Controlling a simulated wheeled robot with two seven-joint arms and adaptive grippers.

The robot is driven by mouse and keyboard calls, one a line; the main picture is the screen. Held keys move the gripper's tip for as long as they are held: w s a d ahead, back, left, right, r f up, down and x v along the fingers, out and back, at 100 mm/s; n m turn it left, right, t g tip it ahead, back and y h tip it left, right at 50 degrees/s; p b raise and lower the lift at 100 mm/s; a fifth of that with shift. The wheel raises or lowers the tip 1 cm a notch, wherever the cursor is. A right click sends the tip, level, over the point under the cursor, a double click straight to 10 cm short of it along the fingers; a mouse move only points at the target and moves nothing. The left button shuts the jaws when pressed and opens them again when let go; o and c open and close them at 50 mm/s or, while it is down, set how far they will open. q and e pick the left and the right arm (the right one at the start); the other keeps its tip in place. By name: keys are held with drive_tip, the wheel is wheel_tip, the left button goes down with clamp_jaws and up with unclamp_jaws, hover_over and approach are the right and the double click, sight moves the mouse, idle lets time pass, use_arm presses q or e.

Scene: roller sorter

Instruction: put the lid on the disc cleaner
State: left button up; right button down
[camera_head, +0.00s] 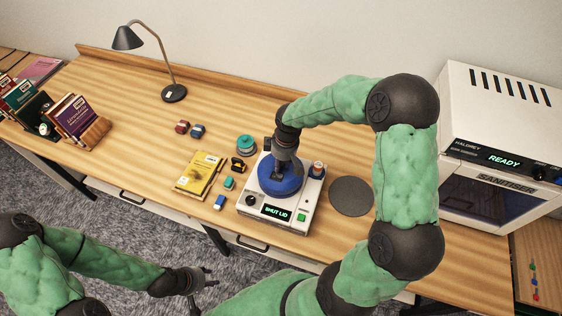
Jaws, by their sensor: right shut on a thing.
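The disc cleaner (249,200) is a white box on the wooden desk, with a display reading "SHUT LID". A blue round piece that looks like the lid (280,190) is at its top. My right gripper (283,168) comes down from above and is shut on the lid; its fingertips are mostly hidden. I cannot tell whether the lid is seated or just above the cleaner. My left gripper (201,290) is open and empty, low in front of the desk.
A dark round mat (351,196) lies right of the cleaner. A yellow book (199,175), a teal stack (246,145) and small coloured blocks lie to the left. A white sanitiser (500,150) stands at right, a lamp (173,93) at back left.

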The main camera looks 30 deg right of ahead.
drive_tip(key=shift+f, duration=0.1)
idle(0.6)
drive_tip(key=c, duration=0.9)
unclamp_jaws()
drive_tip(key=o, duration=0.5)
drive_tip(key=shift+r+p, duration=2.35)
drive_tip(key=shift+r, duration=1.15)
drive_tip(key=shift+c, duration=0.2)
